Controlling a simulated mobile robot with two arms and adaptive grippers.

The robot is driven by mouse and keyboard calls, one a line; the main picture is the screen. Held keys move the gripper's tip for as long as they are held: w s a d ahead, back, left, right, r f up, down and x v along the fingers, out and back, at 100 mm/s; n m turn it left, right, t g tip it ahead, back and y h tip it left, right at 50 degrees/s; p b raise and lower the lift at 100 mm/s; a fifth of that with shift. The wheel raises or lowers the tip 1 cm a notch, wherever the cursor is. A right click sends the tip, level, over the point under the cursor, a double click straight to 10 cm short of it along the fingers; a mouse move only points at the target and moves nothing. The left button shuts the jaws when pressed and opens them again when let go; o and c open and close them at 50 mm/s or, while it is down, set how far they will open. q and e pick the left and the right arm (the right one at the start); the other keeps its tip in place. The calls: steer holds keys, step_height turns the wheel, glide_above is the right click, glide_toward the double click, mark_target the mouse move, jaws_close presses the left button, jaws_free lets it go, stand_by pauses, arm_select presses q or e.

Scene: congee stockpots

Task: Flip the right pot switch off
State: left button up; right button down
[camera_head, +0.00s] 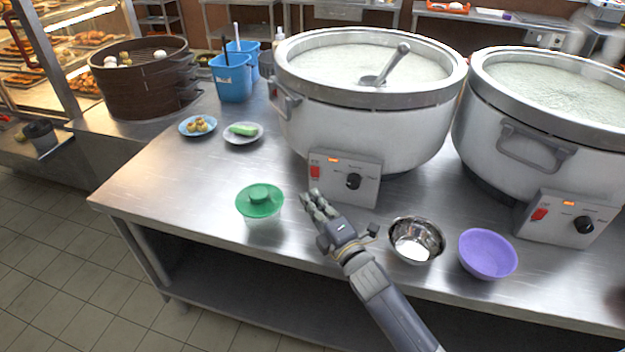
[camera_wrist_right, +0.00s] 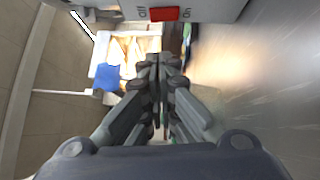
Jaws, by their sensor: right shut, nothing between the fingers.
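The right pot (camera_head: 545,125) stands at the right of the counter. Its control box (camera_head: 567,218) has a red switch (camera_head: 540,214), a lit orange display and a black knob. The left pot (camera_head: 370,120) has a like control box (camera_head: 345,180) with a red switch (camera_head: 315,172). My right gripper (camera_head: 312,198) is shut and empty, just in front of and below the left pot's box, far left of the right pot's switch. The right wrist view shows its closed fingers (camera_wrist_right: 160,62) below a red switch (camera_wrist_right: 164,14) with off and on labels. My left gripper is not in view.
A green-lidded bowl (camera_head: 260,202) is left of my right gripper. A metal bowl (camera_head: 416,240) and a purple bowl (camera_head: 487,254) stand near the front edge, between my gripper and the right pot's box. A ladle (camera_head: 385,66) rests in the left pot.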

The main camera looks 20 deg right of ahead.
mark_target(315, 172)
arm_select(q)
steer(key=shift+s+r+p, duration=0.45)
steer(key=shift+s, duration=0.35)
arm_select(e)
steer(key=w, duration=0.2)
steer(key=w+d, duration=0.1)
steer(key=w, duration=0.2)
steer(key=shift+w+d+r, duration=0.35)
steer(key=shift+w, duration=0.05)
steer(key=shift+w+d+r, duration=0.15)
steer(key=shift+w+r, duration=0.1)
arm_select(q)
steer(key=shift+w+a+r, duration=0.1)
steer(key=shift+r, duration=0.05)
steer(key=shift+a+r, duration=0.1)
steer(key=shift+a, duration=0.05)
arm_select(e)
steer(key=shift+s, duration=0.1)
